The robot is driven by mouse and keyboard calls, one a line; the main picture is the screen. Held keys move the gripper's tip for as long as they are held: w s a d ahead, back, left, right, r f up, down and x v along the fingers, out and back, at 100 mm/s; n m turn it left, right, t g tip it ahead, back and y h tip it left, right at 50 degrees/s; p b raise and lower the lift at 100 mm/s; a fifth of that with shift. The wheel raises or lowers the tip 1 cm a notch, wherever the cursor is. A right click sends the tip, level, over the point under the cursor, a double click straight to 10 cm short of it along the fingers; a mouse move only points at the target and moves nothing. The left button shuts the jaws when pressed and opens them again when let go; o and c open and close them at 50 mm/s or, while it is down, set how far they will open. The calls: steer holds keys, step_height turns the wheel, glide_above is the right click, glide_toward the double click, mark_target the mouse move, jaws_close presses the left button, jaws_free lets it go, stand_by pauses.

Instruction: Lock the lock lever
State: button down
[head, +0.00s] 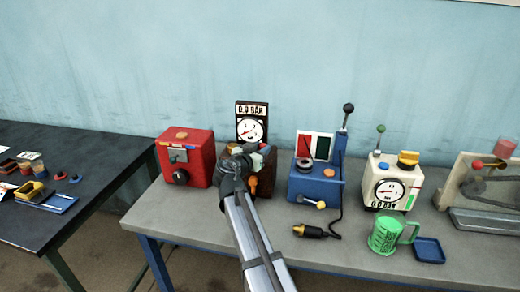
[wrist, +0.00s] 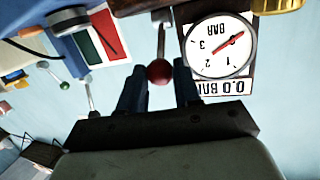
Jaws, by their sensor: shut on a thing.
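A lever with a red ball knob (wrist: 159,72) shows in the wrist view, its thin metal stem running up to a brown body (wrist: 136,6). My gripper (wrist: 159,84) is shut on this lever, with one dark finger on each side of the knob. No label shows that it is the lock lever. In the head view my gripper (head: 240,155) is at the brown machine (head: 266,184) and my arm covers much of it. The lever is hidden there. The machine's dial gauge (head: 251,130), marked 0.0 BAR, also shows upside down in the wrist view (wrist: 219,46).
A red box (head: 198,150) stands close on the left, and a blue machine (head: 318,188) with an upright lever on the right. Further right are a cream gauge machine (head: 402,177) and a green mug (head: 384,236). The grey bench (head: 200,225) is clear at the front left.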

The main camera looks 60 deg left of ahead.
steer(key=c, duration=0.8)
jaws_free()
steer(key=shift+s+d, duration=0.1)
steer(key=v, duration=1.3)
steer(key=shift+s+d+r, duration=0.1)
steer(key=shift+s+d, duration=0.1)
steer(key=shift+s, duration=0.05)
